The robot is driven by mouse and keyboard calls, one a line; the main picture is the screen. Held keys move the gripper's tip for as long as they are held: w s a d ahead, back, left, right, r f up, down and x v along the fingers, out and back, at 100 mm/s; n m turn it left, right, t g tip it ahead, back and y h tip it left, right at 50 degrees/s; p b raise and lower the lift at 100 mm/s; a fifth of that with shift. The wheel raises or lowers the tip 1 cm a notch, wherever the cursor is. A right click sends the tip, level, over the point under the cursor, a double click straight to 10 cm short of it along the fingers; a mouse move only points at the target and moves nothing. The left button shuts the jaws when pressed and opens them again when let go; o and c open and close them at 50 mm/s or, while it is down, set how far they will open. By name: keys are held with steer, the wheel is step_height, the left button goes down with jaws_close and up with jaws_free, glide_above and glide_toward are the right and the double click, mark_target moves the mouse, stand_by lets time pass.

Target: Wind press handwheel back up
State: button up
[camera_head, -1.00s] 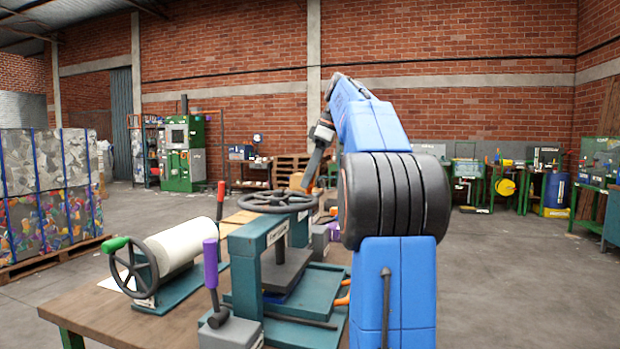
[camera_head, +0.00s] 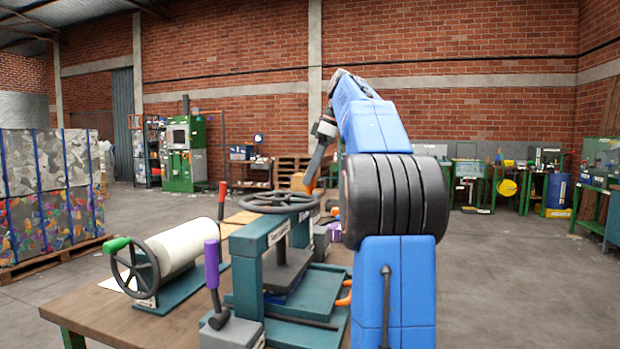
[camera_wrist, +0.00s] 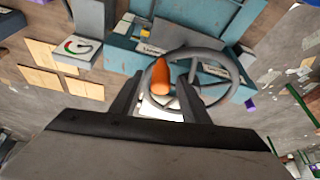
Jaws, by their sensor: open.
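The press (camera_head: 262,240) is a teal frame on the wooden bench, with its dark grey handwheel (camera_head: 282,202) lying flat on top. The handwheel also shows in the wrist view (camera_wrist: 232,72). An orange handle (camera_wrist: 160,78) stands at the wheel's rim; in the head view it shows at the wheel's far right side (camera_head: 309,181). My gripper (camera_wrist: 162,86) is open, with one finger on each side of the orange handle. I cannot tell whether either finger touches it. A dark plate (camera_head: 285,268) sits under the press frame.
A white roller with a hand crank (camera_head: 147,268) stands left of the press. A purple-handled lever (camera_head: 211,264) stands in front and a red-handled lever (camera_head: 221,192) behind. Flat tan pieces (camera_wrist: 55,56) lie on the bench. Open floor is to the right.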

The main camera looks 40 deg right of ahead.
steer(key=v, duration=0.6)
steer(key=shift+s+d+r, duration=0.1)
steer(key=shift+s, duration=0.1)
stand_by(0.5)
